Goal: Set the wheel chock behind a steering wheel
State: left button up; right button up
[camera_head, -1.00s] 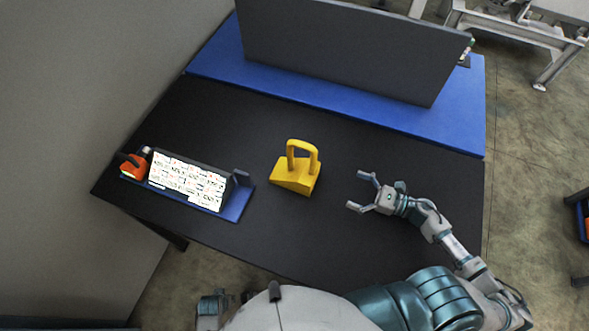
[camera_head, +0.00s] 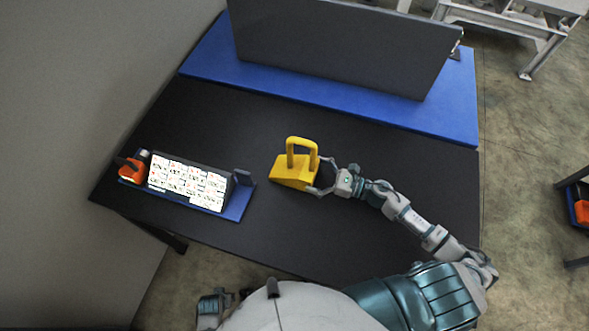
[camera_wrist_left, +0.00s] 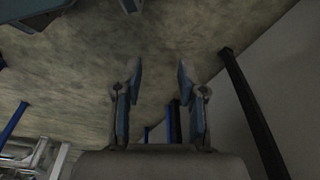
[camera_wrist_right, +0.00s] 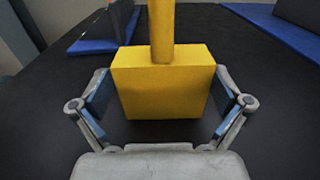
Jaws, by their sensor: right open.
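The yellow wheel chock (camera_head: 291,172) with its loop handle stands on the black table (camera_head: 225,122). My right gripper (camera_head: 321,177) is open at the chock's right end. In the right wrist view the chock's block (camera_wrist_right: 163,85) sits between the two spread fingers of the right gripper (camera_wrist_right: 165,108), with gaps visible at both sides. My left gripper (camera_wrist_left: 157,85) is open and empty in the left wrist view, over the floor and away from the table top. No steering wheel can be made out in any view.
A blue-based stand with a white printed panel (camera_head: 188,183) and an orange item (camera_head: 131,170) is at the table's left. A tall dark grey panel (camera_head: 345,45) stands on a blue board (camera_head: 448,112) at the back. The table's right part is clear.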

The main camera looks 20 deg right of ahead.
aim_at(293, 167)
jog(key=x, duration=0.2)
jog(key=shift+w+a, duration=0.15)
jog(key=shift+a, duration=0.2)
jog(key=shift+w+a+p, duration=0.15)
jog(key=shift+w+p, duration=0.15)
jog(key=shift+w, duration=0.05)
jog(key=shift+w+d+f, duration=0.15)
jog(key=shift+d, duration=0.15)
jog(key=shift+a, duration=0.6)
jog(key=c, duration=1.3)
jog(key=shift+w, duration=0.1)
jog(key=shift+c, duration=0.8)
pick_arm(q)
jog(key=shift+s+d+f, duration=0.1)
jog(key=shift+s+f, duration=0.2)
jog(key=shift+f, duration=0.2)
jog(key=shift+s+d+f, duration=0.1)
jog(key=shift+s+f, duration=0.2)
jog(key=shift+f, duration=0.2)
pick_arm(e)
jog(key=shift+d, duration=0.1)
jog(key=shift+d, duration=0.1)
